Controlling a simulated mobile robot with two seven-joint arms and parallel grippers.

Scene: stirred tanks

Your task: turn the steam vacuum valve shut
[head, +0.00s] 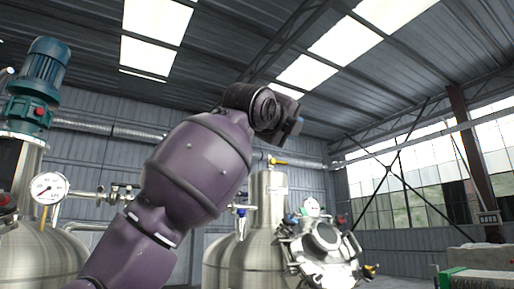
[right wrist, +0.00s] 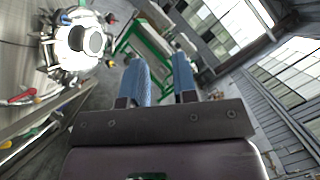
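Several valves show, and I cannot tell which is the steam vacuum valve. A yellow-handled valve (head: 277,161) sits on top of the far steel tank (head: 270,200). A blue-handled valve (head: 241,209) is on the pipe beside that tank's neck. A red lever handle (right wrist: 21,97) shows at the left edge of the right wrist view. A purple arm of mine rises from the lower left in the head view; its end, my left gripper (head: 290,122), is high up, its fingers unclear, touching no valve. My right gripper (right wrist: 159,68) is open and empty, blue fingers apart.
A second tank with a blue motor (head: 43,72) and a pressure gauge (head: 48,187) stands at left. A clamped round manhole lid (head: 322,238) faces out from the far tank. A green-framed piece of equipment (head: 450,278) stands at lower right. Open air lies right of the tank.

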